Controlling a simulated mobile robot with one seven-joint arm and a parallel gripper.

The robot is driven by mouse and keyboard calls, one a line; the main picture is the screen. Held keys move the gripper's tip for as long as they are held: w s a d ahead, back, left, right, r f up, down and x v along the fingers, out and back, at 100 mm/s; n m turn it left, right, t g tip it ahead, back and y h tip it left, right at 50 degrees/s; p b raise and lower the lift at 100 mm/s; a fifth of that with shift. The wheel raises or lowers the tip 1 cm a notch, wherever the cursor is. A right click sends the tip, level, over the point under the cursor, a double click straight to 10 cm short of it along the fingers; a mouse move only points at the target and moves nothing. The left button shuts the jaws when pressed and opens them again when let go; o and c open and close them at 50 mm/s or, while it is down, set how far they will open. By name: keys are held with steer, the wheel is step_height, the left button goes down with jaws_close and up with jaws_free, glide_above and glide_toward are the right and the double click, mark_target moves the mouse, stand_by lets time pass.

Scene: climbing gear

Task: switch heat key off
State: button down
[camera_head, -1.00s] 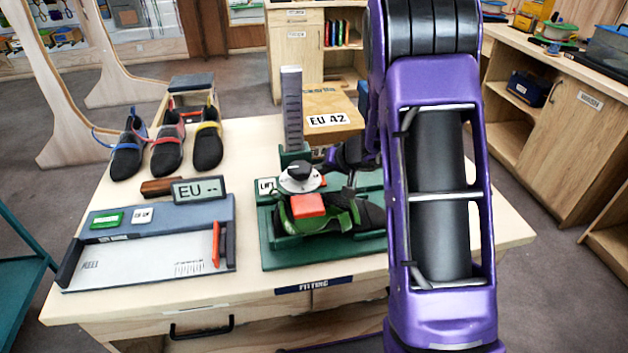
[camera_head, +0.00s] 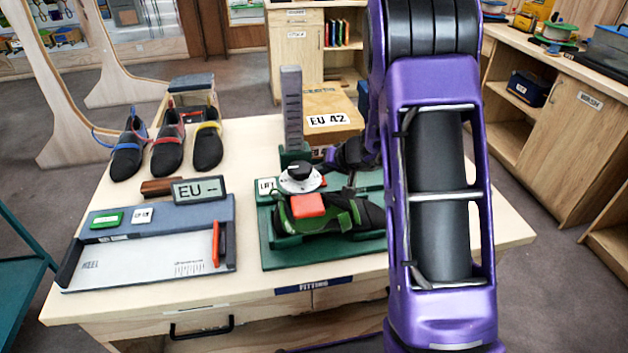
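The green fitting stand (camera_head: 267,252) is on the near right half of the table, with a tall grey ruled post at its back. A black and white dial (camera_head: 299,177) sits on it beside a LIFT label. A red-orange block (camera_head: 308,205) shows in front of the dial, by a dark and green climbing shoe (camera_head: 345,217). No label reading HEAT is legible, so I cannot tell which part is the heat key. My gripper (camera_head: 343,174) is over the stand, right of the dial and behind the red block. My purple arm hides part of it; its finger opening is unclear.
A foot measurer (camera_head: 130,262) with green and white keys and an EU display (camera_head: 199,190) stands at left. Several climbing shoes (camera_head: 168,150) are behind it. An EU 42 box (camera_head: 333,105) is at the back. Bare table lies between measurer and stand.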

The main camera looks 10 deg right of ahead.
steer(key=shift+f+b, duration=0.6)
steer(key=shift+b, duration=0.7)
steer(key=shift+r, duration=0.6)
steer(key=shift+r+p, duration=1.45)
steer(key=shift+r, duration=1.55)
